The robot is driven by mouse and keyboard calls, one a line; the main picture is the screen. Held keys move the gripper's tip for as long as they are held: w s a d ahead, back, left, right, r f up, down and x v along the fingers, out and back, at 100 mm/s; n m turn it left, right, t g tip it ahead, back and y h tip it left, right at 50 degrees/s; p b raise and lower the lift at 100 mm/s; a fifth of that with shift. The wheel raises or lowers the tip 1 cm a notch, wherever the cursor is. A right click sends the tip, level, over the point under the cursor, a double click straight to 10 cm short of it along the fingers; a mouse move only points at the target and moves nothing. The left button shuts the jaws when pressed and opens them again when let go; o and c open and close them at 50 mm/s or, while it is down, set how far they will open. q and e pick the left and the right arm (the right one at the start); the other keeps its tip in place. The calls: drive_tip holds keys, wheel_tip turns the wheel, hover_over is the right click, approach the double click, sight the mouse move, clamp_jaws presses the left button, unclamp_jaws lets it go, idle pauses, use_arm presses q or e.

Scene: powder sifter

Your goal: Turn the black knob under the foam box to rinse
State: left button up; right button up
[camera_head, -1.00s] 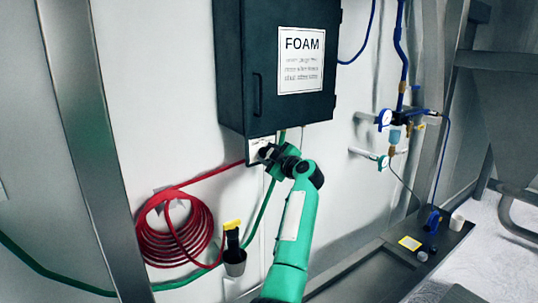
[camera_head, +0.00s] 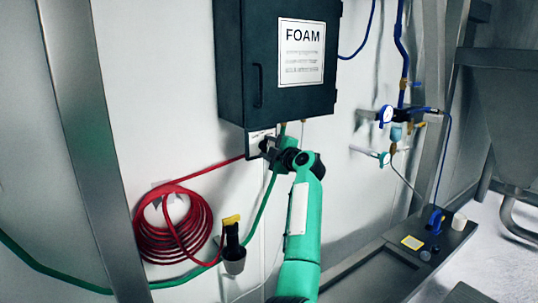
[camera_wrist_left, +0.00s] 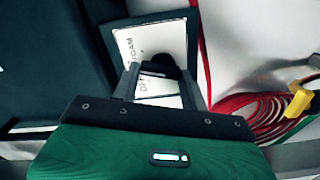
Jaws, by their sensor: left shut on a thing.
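The dark foam box (camera_head: 235,60) hangs on the wall, with a white FOAM label on its door. A small plate with a white label (camera_head: 257,139) sits under it at the lower left. My left gripper (camera_head: 268,147) is at this plate. In the left wrist view, the black knob (camera_wrist_left: 164,63) sits on the white label (camera_wrist_left: 176,40), between the fingertips of my left gripper (camera_wrist_left: 163,76). The gripper is shut on the knob. The fingers partly hide the knob and the printed words, so its setting is hard to read. My right gripper is out of view.
A coiled red hose (camera_head: 172,232) hangs left of my arm, near a black and yellow nozzle in a holder (camera_head: 232,250). A green hose (camera_head: 65,277) runs along the wall. A metal post (camera_head: 85,130) stands at left. Blue piping with gauges (camera_head: 386,116) is at right.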

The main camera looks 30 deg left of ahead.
use_arm(q)
drive_tip(key=shift+f+n+b, duration=0.2)
drive_tip(key=shift+n+b, duration=1.2)
drive_tip(key=shift+n, duration=0.3)
drive_tip(key=o, duration=1)
drive_tip(key=shift+r, duration=0.1)
